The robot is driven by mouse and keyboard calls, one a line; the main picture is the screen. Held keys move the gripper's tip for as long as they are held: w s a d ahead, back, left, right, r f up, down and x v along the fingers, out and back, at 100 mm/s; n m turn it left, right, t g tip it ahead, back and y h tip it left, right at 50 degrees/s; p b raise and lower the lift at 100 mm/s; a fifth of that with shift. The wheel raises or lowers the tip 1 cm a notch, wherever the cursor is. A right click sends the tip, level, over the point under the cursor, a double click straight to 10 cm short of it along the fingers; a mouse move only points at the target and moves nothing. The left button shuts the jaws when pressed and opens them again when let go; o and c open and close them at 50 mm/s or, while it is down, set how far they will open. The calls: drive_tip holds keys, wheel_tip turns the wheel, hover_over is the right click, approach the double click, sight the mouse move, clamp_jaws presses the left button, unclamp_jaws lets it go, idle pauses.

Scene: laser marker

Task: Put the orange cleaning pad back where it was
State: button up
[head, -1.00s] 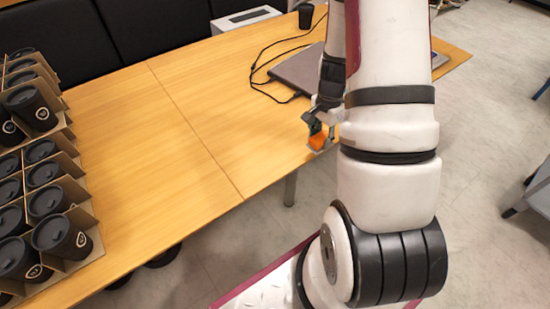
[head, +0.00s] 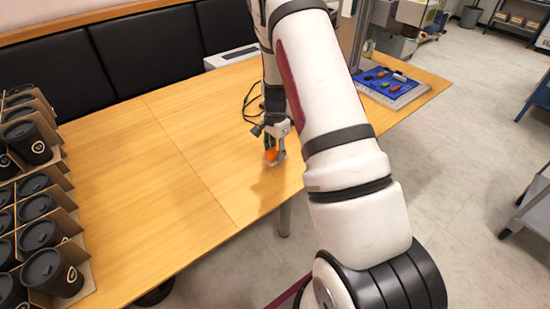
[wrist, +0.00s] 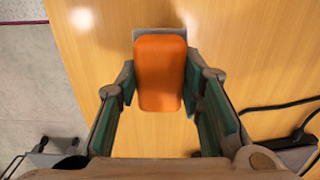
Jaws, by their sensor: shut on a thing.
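The orange cleaning pad (head: 271,155) is a small rounded block held at the tips of my gripper (head: 274,150), over the wooden table (head: 200,135) near its front edge. In the wrist view the pad (wrist: 160,73) sits between the two fingers of my gripper (wrist: 162,80), which are shut on it. Its broad orange face shows, with bare wood around it. I cannot tell whether the pad touches the table. No marked place for the pad shows clearly.
Cardboard carriers with several black cups (head: 40,235) fill the table's left end. A blue tray (head: 388,85) with small coloured pieces lies at the right end. Black cables (head: 250,100) lie behind my gripper. The middle of the table is clear.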

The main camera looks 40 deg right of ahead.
sight(275, 158)
drive_tip(key=shift+w+f, duration=0.1)
drive_tip(key=shift+f, duration=1.65)
drive_tip(key=shift+f, duration=0.1)
drive_tip(key=shift+f, duration=0.1)
drive_tip(key=o, duration=1.1)
